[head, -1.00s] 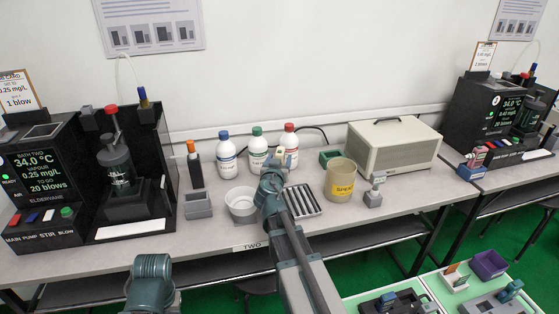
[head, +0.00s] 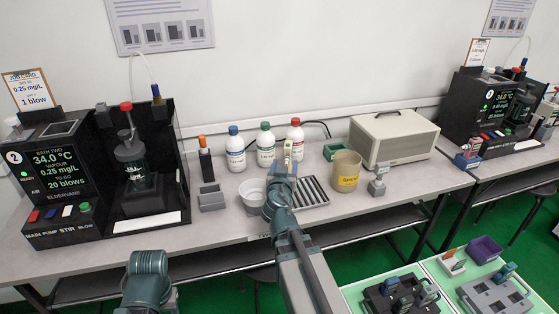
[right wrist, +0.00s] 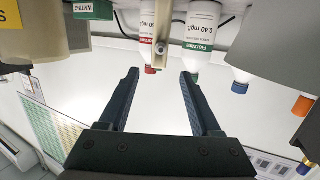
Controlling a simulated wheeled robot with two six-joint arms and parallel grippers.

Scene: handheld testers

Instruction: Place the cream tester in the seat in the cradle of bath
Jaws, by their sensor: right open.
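A small cream piece, which looks like the cream tester (head: 288,151), shows upright just past my right gripper (head: 284,172) in the head view. In the right wrist view, the cream tester (right wrist: 160,22) lies beyond the spread fingers of my right gripper (right wrist: 160,73), lined up with the gap between them. The fingers hold nothing. Bath two (head: 52,185) is the black machine at the left, with a jar (head: 135,165) in its bay. A grey open-topped block (head: 211,198) stands beside it; I cannot tell whether this is the cradle.
Bottles with blue, green and red caps (head: 265,148) stand behind the right gripper. A white bowl (head: 252,197), a slotted rack (head: 315,193) and a beaker (head: 345,172) crowd it. A lower green-topped table (head: 360,292) holds trays with testers.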

